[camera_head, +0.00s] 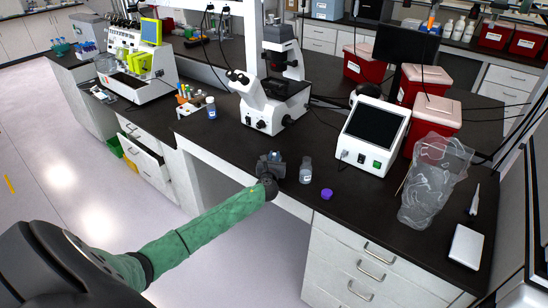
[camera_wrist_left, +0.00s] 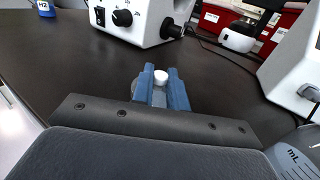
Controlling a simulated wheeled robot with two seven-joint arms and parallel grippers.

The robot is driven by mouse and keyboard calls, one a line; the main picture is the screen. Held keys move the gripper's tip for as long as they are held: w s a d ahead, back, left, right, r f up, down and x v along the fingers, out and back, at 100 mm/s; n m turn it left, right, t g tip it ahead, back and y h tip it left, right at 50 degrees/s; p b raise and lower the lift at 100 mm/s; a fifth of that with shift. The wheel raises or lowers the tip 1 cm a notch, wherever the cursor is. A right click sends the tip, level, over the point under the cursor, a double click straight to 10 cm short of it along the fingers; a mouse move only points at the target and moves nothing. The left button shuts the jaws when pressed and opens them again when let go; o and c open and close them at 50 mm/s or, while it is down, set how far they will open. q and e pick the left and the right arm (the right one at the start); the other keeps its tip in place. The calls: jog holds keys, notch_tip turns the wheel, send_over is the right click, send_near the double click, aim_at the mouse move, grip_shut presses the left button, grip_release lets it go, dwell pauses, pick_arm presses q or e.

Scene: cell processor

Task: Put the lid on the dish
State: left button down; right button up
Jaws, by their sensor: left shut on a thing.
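My left gripper (camera_head: 270,160) is over the near edge of the black bench, left of a small clear bottle. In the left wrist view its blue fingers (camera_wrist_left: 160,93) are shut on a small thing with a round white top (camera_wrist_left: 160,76). Most of that thing is hidden between the fingers, and I cannot tell if it is the lid. I cannot make out the dish in either view. My right gripper is not in view.
The clear bottle (camera_head: 305,171) and a purple cap (camera_head: 327,194) stand right of my gripper. A microscope (camera_head: 268,100) is behind it, and a white device with a dark screen (camera_head: 374,126) is at right. A crumpled clear bag (camera_head: 432,180) lies farther right.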

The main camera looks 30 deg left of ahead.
pick_arm(q)
jog(key=shift+f, duration=0.2)
jog(key=shift+r, duration=0.25)
jog(key=shift+r+p, duration=0.25)
jog(key=shift+p, duration=0.15)
jog(key=shift+s+f, duration=0.1)
